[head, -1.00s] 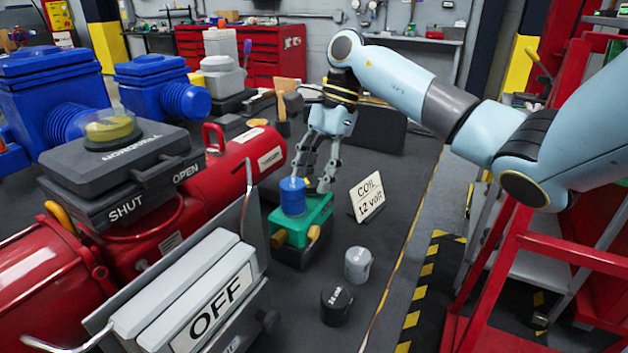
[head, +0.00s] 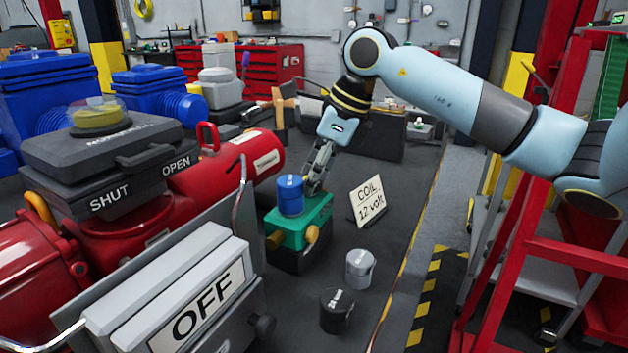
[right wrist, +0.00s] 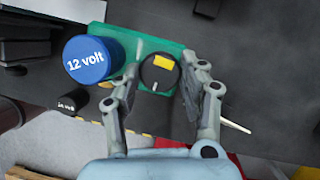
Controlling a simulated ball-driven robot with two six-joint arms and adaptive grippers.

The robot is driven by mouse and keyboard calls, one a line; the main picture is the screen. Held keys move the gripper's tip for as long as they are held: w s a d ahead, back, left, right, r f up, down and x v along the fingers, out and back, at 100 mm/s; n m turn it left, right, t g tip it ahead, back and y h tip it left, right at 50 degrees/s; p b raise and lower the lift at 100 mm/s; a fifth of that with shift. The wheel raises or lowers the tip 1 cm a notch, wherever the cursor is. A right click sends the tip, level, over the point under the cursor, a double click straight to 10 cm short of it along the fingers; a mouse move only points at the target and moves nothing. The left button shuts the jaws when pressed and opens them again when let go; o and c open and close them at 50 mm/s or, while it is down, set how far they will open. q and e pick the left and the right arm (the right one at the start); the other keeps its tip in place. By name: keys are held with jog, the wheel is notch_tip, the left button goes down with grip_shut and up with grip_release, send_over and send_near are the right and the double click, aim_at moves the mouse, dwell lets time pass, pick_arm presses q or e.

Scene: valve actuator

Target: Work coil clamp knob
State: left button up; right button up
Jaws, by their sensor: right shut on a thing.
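A blue coil (head: 290,194) marked "12 volt" stands upright on the green valve body (head: 297,229). The coil also shows at the left in the right wrist view (right wrist: 88,60). Beside it on the green body is a round black clamp knob (right wrist: 154,80) with a yellow mark and a pale line. My right gripper (head: 315,188) reaches down just behind and right of the coil. In the right wrist view its fingers are shut on the knob from both sides. The knob is hidden in the head view. My left gripper is out of view.
A sign (head: 368,200) reading "COIL 12 volt" stands right of the green body. A grey cylinder (head: 359,269) and a black one (head: 336,311) stand in front. A grey box marked "OFF" (head: 205,300) and a red actuator (head: 235,165) fill the left.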

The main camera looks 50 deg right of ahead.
jog(key=shift+f+m+h+b, duration=0.1)
jog(key=shift+m+h+b, duration=0.3)
jog(key=shift+m, duration=0.7)
jog(key=shift+s, duration=0.1)
jog(key=o, duration=1.2)
jog(key=shift+c, duration=0.2)
jog(key=v, duration=0.8)
jog(key=shift+s, duration=0.1)
